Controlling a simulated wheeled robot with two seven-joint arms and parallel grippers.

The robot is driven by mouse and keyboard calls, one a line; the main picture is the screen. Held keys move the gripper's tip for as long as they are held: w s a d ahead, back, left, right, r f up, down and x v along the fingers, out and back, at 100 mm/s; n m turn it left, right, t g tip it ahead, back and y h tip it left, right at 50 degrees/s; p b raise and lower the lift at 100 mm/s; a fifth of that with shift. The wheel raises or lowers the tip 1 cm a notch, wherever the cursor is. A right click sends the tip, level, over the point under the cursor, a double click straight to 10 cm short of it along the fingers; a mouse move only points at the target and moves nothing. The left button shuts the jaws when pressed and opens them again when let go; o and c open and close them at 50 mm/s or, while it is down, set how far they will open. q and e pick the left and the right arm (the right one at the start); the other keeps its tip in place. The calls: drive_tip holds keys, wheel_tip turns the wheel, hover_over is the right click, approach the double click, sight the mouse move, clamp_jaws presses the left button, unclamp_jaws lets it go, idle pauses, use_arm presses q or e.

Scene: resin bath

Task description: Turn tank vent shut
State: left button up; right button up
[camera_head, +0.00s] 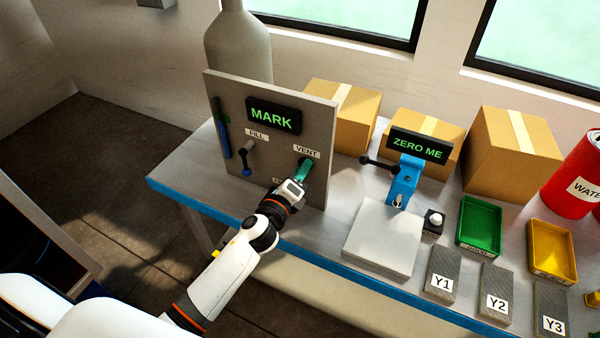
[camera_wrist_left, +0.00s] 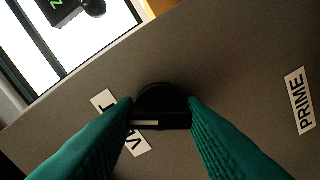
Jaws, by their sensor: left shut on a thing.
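The vent valve sits on the upright grey panel (camera_head: 229,95), beneath the VENT label (camera_head: 306,151). In the left wrist view the black vent handle (camera_wrist_left: 161,106) lies between the two green fingers of my left gripper (camera_wrist_left: 161,118). My left gripper (camera_head: 302,170) reaches the vent from the front and is shut on its handle. The fingers hide most of the handle in the head view. The VENT label (camera_wrist_left: 137,147) is partly covered in the wrist view. My right gripper is not in view.
Left of the vent is the FILL valve (camera_head: 246,160) with a blue-tipped lever, under a MARK display (camera_head: 274,117). A PRIME label (camera_wrist_left: 300,100) is on the panel. Right of it stand a blue press (camera_head: 403,185), a white plate (camera_head: 381,238) and trays. A grey cylinder (camera_head: 238,45) stands behind.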

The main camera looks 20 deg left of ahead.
use_arm(q)
drive_tip(key=n, duration=0.6)
drive_tip(key=shift+n, duration=0.3)
idle(0.4)
drive_tip(key=o, duration=1)
drive_tip(key=shift+s, duration=0.1)
drive_tip(key=s+b, duration=0.1)
drive_tip(key=s, duration=0.3)
drive_tip(key=s+b, duration=0.1)
drive_tip(key=s, duration=0.3)
drive_tip(key=s+a, duration=0.1)
drive_tip(key=s, duration=0.2)
drive_tip(key=shift+s+b, duration=0.4)
